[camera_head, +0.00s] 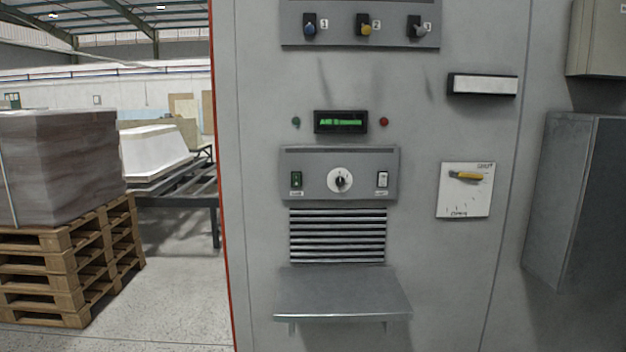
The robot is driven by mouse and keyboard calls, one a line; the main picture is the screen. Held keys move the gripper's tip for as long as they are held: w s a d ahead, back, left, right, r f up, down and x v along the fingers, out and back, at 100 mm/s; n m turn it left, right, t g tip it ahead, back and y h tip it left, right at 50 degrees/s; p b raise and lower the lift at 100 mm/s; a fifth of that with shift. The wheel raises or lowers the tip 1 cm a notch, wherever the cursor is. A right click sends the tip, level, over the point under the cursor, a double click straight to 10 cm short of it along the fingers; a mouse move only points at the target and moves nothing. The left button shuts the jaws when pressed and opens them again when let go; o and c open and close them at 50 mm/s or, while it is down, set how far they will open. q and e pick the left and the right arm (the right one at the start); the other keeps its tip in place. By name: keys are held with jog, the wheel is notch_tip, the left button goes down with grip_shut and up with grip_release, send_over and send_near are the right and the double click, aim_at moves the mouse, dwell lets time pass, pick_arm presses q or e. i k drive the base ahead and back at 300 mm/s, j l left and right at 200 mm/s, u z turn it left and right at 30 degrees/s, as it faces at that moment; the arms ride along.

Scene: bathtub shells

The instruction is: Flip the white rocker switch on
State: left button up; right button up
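The white rocker switch (382,179) sits at the right end of a grey control box (322,187) on the front of a large grey cabinet. It is small, and I cannot tell which way it is tilted. A green rocker switch (296,179) is at the left end of the same box. A round white dial with a dark knob (340,180) lies between them. Neither of my grippers shows in the head view.
A metal shelf (342,292) juts out below the vent slats (338,235). A yellow lever on a white plate (465,190) and a white-faced handle (482,84) are to the right. Three knobs (361,26) are above. Stacked pallets (70,262) stand left.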

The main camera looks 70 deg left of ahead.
aim_at(382, 176)
jog(key=k+l+u, duration=0.1)
jog(key=u, duration=1.8)
jog(key=i+l, duration=0.1)
jog(key=k+j, duration=0.1)
